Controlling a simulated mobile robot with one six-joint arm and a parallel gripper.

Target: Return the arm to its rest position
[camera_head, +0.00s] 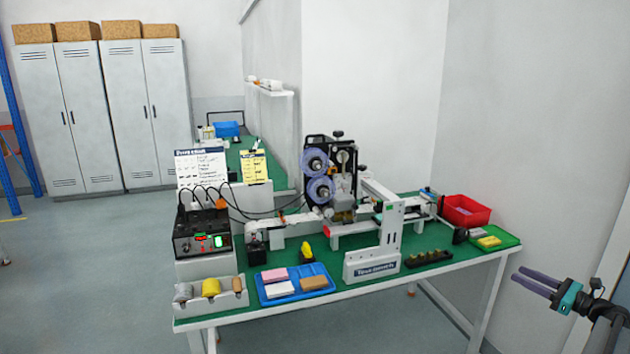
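My gripper (534,283) is at the lower right of the head view, at the end of my dark arm (602,308). Its two purple-grey fingers point left, towards the front right corner of the workbench. A narrow gap shows between the fingers, and nothing is visible in it. The gripper is apart from the bench and touches nothing that I can see.
The green-topped workbench (446,262) carries a coder machine (330,180), a blue tray (267,291), a red bin (464,210) and a green tray (508,238). A white wall (540,130) stands behind it. Grey lockers (90,115) stand far left.

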